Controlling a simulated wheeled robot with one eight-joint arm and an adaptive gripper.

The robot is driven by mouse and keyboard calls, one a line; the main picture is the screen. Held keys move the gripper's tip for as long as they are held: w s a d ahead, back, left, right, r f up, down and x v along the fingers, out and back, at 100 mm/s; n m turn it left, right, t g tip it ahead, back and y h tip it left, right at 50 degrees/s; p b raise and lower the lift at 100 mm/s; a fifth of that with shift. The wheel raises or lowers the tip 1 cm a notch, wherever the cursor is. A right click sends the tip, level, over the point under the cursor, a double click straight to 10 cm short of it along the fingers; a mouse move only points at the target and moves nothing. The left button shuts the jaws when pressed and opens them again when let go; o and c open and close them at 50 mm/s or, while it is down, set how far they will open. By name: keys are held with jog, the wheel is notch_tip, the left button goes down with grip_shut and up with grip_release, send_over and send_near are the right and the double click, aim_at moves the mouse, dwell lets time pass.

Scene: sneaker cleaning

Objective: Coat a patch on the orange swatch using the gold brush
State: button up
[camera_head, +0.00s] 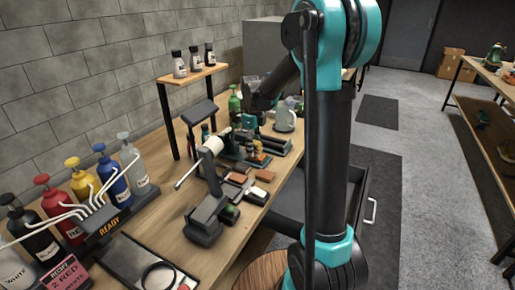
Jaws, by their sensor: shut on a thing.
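My arm reaches over the wooden workbench, and my gripper (247,130) is low over its middle, small and dark among other items. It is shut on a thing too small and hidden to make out. I cannot pick out the gold brush for certain. Several small flat swatches lie on the bench in front of the gripper, in brown and orange tones. The most orange one (264,176) lies at the right of the group, near the bench's right edge. Whether it bears any coating cannot be told.
Pump bottles (82,182) with white spouts stand at the left behind a "READY" sign (108,226). A lamp-like stand (207,215) stands left of the swatches. A raised shelf (193,73) holds small bottles. An open drawer (355,195) juts out at the right.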

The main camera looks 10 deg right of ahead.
jog(key=shift+w+a+r, duration=0.2)
jog(key=shift+w+a, duration=0.35)
jog(key=shift+a, duration=0.2)
jog(key=shift+d, duration=0.15)
jog(key=shift+s+d, duration=0.95)
jog(key=shift+d, duration=0.3)
jog(key=shift+s+d, duration=0.95)
jog(key=shift+d, duration=0.3)
jog(key=shift+r, duration=2.95)
notch_tip(320, 180, up, 3)
